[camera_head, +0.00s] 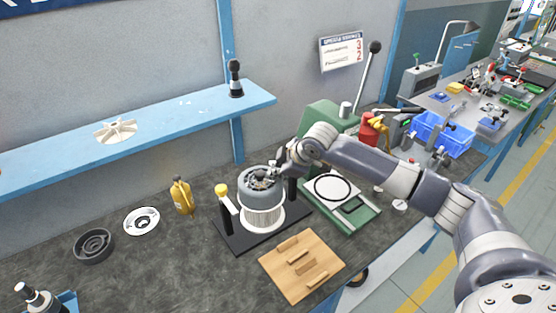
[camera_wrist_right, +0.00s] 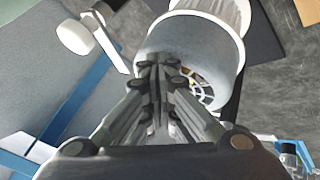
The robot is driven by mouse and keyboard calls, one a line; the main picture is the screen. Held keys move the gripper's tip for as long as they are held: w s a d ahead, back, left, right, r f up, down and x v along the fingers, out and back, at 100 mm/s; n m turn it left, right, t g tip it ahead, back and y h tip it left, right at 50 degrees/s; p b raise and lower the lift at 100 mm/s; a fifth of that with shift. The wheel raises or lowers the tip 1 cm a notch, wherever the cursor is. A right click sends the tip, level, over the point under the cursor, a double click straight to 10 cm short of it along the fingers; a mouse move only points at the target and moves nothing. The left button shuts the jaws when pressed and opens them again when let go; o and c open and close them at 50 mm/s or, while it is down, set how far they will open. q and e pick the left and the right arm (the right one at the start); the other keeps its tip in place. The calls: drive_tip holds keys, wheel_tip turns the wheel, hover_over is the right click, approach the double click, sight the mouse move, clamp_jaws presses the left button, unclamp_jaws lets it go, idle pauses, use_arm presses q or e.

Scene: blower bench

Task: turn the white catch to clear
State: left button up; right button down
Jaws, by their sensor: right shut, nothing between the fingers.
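The grey motor unit (camera_head: 262,188) with a white finned lower part stands upright on a black base plate (camera_head: 232,240). A white bar (camera_head: 229,204) with a yellow knob, likely the white catch, is on a black post at the unit's left. In the right wrist view a white bar with a pale round knob (camera_wrist_right: 76,37), probably the same part, lies upper left, apart from the fingers. My right gripper (camera_head: 274,179) is shut and empty over the unit's top; its fingertips (camera_wrist_right: 158,66) partly hide the unit (camera_wrist_right: 195,42). Contact is unclear. My left gripper is out of view.
A wooden board (camera_head: 285,276) with pegs lies in front. A green machine (camera_head: 352,219) stands close on the right. A yellow bottle (camera_head: 182,197), a white disc (camera_head: 141,221) and a dark ring part (camera_head: 93,246) lie to the left. A blue shelf (camera_head: 60,165) runs behind.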

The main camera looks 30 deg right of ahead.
drive_tip(key=shift+w+d+r+p, duration=0.15)
drive_tip(key=shift+w+d, duration=0.15)
drive_tip(key=shift+w, duration=0.15)
drive_tip(key=shift+w+d+r+p, duration=0.15)
drive_tip(key=shift+w+d, duration=0.1)
drive_tip(key=shift+w, duration=0.15)
drive_tip(key=shift+w+d+f, duration=0.1)
drive_tip(key=shift+w+d, duration=0.1)
drive_tip(key=shift+w, duration=0.15)
drive_tip(key=shift+w+d+f, duration=0.1)
drive_tip(key=shift+w+d, duration=0.05)
drive_tip(key=shift+w, duration=0.25)
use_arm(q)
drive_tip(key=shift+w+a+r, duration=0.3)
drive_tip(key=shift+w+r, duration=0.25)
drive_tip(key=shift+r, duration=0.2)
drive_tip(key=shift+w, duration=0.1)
use_arm(e)
drive_tip(key=shift+w, duration=0.1)
